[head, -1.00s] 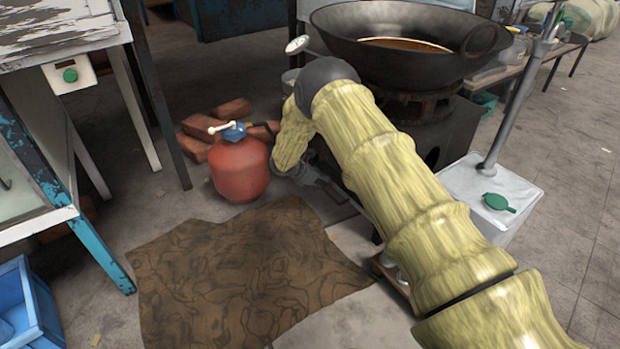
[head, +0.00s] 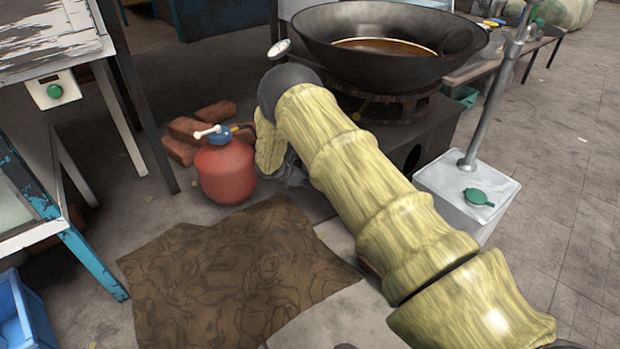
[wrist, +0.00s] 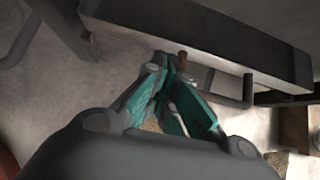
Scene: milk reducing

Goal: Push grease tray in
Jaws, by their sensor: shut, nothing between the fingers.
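A long grey metal piece, which looks like the grease tray's front (wrist: 200,45), runs across the top of the wrist view. In the head view my gripper (head: 295,176) is low by the left side of the dark stove (head: 415,150), partly hidden by my arm. My arm hides the tray there.
A red canister (head: 226,172) and several bricks (head: 183,150) stand left of my gripper. A brown mat (head: 235,275) lies in front on the floor. A large wok (head: 320,50) sits on the stove. A white box with a pole (head: 450,190) stands right of my arm.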

